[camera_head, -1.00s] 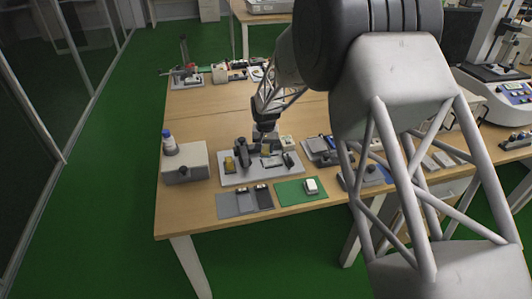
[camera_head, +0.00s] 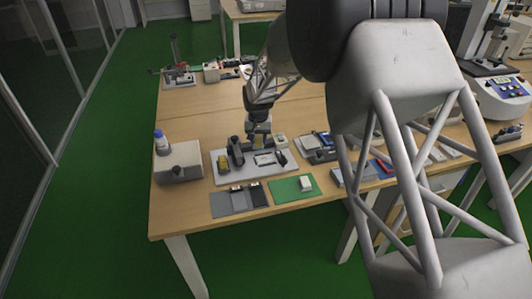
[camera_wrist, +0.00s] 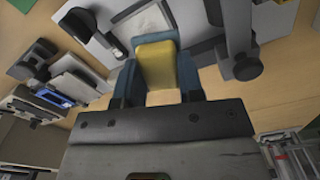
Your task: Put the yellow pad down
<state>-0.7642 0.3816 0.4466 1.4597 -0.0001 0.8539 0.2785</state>
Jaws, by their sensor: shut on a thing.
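The yellow pad (camera_wrist: 157,66) is between the two blue fingers of my gripper (camera_wrist: 155,60) in the wrist view. My gripper is shut on it. In the head view my gripper (camera_head: 259,139) points down over the back part of a pale grey plate (camera_head: 228,178) that carries dark fixtures. The pad is small and partly hidden there. From these views I cannot tell whether the pad touches the plate or hangs just above it.
Another yellow piece (camera_head: 223,160) stands at the plate's left. A grey box (camera_head: 180,163) with a bottle is further left. A grey mat (camera_head: 229,203) and a green mat (camera_head: 288,190) with a white block lie in front. Bare wood is behind.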

